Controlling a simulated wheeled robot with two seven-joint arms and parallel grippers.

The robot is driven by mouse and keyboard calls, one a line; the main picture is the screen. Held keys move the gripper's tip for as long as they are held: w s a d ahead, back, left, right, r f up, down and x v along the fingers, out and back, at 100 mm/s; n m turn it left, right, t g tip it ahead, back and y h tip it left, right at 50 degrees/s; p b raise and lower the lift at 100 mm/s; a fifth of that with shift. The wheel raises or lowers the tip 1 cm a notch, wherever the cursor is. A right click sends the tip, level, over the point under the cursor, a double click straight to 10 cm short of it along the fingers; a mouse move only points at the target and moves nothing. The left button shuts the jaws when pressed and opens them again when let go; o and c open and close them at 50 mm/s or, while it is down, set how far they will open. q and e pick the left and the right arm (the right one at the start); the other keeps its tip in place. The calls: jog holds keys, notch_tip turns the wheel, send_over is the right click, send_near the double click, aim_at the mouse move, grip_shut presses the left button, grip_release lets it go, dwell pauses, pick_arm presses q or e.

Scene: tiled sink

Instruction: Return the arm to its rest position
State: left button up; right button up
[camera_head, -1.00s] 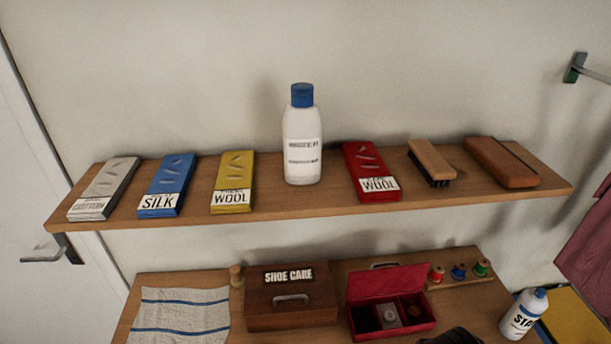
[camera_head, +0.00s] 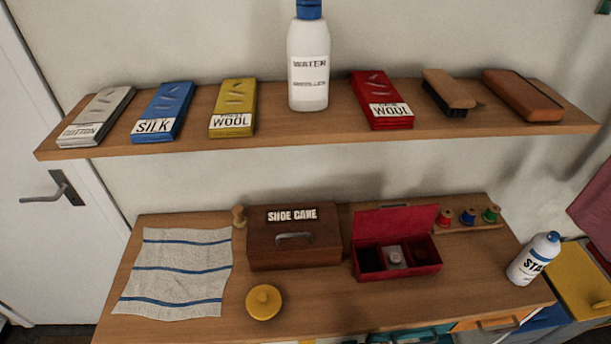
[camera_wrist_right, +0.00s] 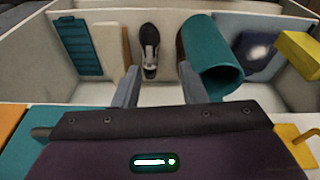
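My right gripper (camera_wrist_right: 158,82) shows in the right wrist view with its two grey fingers apart and nothing between them. Beyond the fingertips is an open pale compartment (camera_wrist_right: 100,95) holding a dark shoe-like item (camera_wrist_right: 149,52) and a teal cylinder (camera_wrist_right: 212,62). Neither arm shows in the head view, so the arms' overall pose is hidden. My left gripper is not in view.

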jog(key=s+d+f+b, duration=0.1)
jog(key=s+f+b, duration=0.1)
jog(key=s+f, duration=0.5)
jog(key=s+d+f+g+b, duration=0.1)
jog(key=s+f+b, duration=0.1)
jog(key=s+f, duration=0.5)
jog(key=s+d+f+b, duration=0.1)
jog(key=s+f, duration=0.6)
jog(key=f, duration=0.8)
jog(key=shift+d+f+b, duration=0.15)
jog(key=shift+d+b, duration=0.25)
jog(key=shift+b, duration=0.45)
